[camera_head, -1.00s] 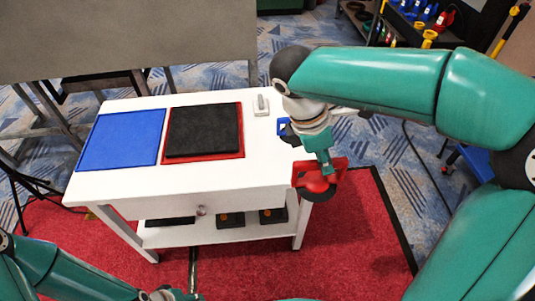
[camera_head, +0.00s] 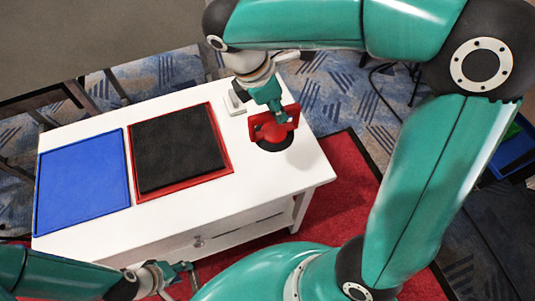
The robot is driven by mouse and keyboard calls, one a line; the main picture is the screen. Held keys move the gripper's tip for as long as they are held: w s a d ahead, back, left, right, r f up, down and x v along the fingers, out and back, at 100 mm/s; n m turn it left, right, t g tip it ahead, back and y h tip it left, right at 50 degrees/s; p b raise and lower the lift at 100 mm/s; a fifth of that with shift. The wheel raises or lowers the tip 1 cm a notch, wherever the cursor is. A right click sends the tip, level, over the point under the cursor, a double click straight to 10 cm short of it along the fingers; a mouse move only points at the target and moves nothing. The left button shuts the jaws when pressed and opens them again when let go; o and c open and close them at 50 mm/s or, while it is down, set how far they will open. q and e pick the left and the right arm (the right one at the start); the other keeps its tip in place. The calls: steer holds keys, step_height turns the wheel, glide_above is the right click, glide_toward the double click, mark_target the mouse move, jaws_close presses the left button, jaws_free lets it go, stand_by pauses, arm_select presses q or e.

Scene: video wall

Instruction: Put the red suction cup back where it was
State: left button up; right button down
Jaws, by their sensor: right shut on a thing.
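The red suction cup (camera_head: 272,131) has a red handle and a round black pad. It is at the right end of the white table, with its pad at or just above the tabletop; I cannot tell whether it touches. My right gripper (camera_head: 275,112) is shut on its red handle from above and hides part of it. My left gripper (camera_head: 183,276) is low at the front, below the table's front edge, apart from everything on the table. Its fingers look spread and empty.
The white table (camera_head: 90,230) bears a blue panel (camera_head: 83,180) at left and a black panel (camera_head: 178,148) in a red frame (camera_head: 229,170) mid-table. A small grey piece (camera_head: 235,102) stands behind the cup. Bare tabletop lies in front of the cup. A red carpet (camera_head: 345,195) is below.

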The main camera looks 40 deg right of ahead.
mark_target(257, 135)
step_height(257, 135, down, 18)
steer(key=shift+a+f+b, duration=0.1)
steer(key=shift+b, duration=0.3)
steer(key=shift+f, duration=0.2)
steer(key=c, duration=1.1)
jaws_free()
steer(key=shift+r, duration=0.1)
steer(key=shift+r, duration=0.1)
steer(key=v, duration=1.2)
steer(key=shift+a, duration=0.1)
